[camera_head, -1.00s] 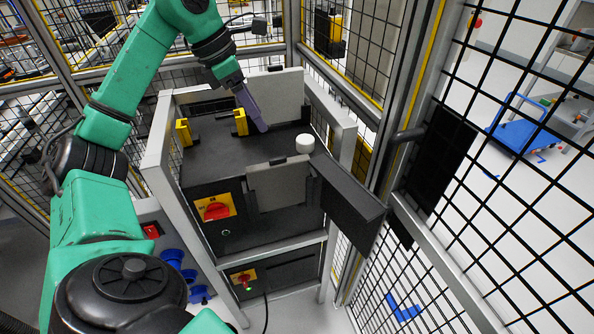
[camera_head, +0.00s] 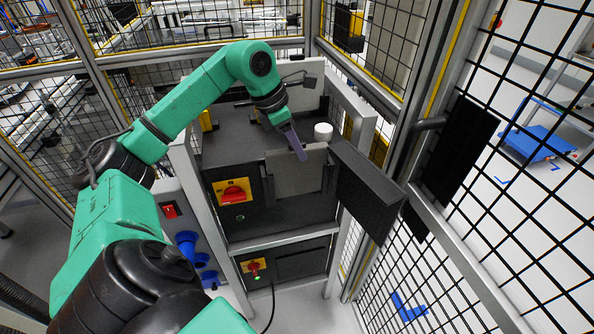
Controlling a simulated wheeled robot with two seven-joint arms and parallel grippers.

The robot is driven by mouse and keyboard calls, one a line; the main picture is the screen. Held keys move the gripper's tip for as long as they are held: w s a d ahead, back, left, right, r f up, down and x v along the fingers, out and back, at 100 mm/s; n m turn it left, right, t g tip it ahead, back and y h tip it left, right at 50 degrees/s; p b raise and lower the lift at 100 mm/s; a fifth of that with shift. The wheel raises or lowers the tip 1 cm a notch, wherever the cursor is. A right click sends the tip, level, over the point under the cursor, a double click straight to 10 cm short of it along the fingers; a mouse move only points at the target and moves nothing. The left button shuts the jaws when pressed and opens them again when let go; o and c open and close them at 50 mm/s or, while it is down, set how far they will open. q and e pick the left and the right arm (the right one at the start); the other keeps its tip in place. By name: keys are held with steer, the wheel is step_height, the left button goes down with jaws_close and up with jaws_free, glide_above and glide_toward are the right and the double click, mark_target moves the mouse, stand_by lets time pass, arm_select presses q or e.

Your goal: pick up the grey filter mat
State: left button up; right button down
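The grey filter mat (camera_head: 297,174), a flat grey panel, stands upright at the front face of the black machine (camera_head: 240,150), in a dark frame. My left gripper (camera_head: 300,155), with slim purple-grey fingers, points down at the mat's top edge, near its middle. The fingertips overlap the edge in the picture; I cannot tell whether they touch it. The fingers show as one narrow shape, so their opening is unclear. My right gripper is not in view.
A black flap (camera_head: 368,190) stands open to the right of the mat. A white round knob (camera_head: 323,131) sits on the machine's top, close to the gripper. Another grey panel (camera_head: 305,95) stands at the back. A red switch (camera_head: 233,193) is on the front; mesh fencing surrounds the cell.

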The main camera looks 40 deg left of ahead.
arm_select(q)
jaws_close()
stand_by(1.2)
